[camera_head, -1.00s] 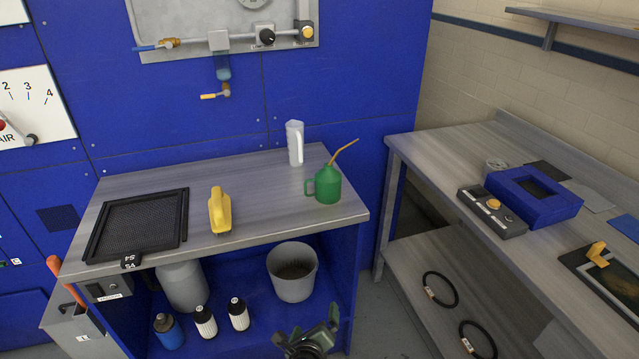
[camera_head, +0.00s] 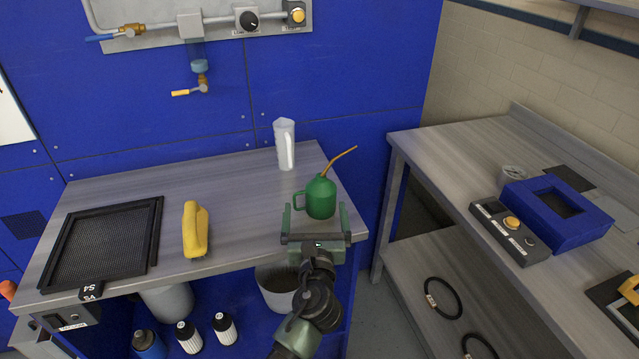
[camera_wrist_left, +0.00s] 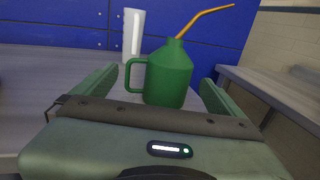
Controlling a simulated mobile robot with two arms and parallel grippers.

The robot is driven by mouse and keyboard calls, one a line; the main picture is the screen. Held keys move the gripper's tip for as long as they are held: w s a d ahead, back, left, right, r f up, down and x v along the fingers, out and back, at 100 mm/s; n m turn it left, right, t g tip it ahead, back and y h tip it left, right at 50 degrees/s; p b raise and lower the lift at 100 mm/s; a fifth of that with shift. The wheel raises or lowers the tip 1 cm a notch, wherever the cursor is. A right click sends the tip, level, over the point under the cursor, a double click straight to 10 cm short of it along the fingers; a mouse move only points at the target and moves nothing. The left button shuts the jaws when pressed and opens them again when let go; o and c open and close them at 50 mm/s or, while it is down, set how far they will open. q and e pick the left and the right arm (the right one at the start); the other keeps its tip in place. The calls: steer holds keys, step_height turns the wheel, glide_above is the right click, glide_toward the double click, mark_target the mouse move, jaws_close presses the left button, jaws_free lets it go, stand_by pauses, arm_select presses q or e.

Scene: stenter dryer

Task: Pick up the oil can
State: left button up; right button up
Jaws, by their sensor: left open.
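The green oil can (camera_head: 321,198) stands upright near the right end of the grey worktop (camera_head: 245,215). Its handle is on the left and its thin copper spout slants up to the right. My left gripper (camera_head: 315,213) is at the front edge of the worktop, just in front of the can. It is open, with one finger to each side of the can. In the left wrist view the can (camera_wrist_left: 168,75) stands ahead between the two spread fingers (camera_wrist_left: 158,85), and I cannot tell whether they touch it. My right gripper is not in view.
A white jug (camera_head: 285,146) stands behind the can. A bucket (camera_head: 275,287) is under the worktop. A second bench with a blue box (camera_head: 556,212) stands at right.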

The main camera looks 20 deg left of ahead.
mark_target(315, 200)
arm_select(q)
steer(key=x, duration=0.3)
steer(key=shift+w+r, duration=0.2)
steer(key=x, duration=0.3)
steer(key=shift+w+a+f, duration=0.15)
steer(key=shift+w, duration=0.15)
steer(key=shift+w+a, duration=0.1)
steer(key=shift+w, duration=0.15)
steer(key=c, duration=1.2)
steer(key=shift+c, duration=0.9)
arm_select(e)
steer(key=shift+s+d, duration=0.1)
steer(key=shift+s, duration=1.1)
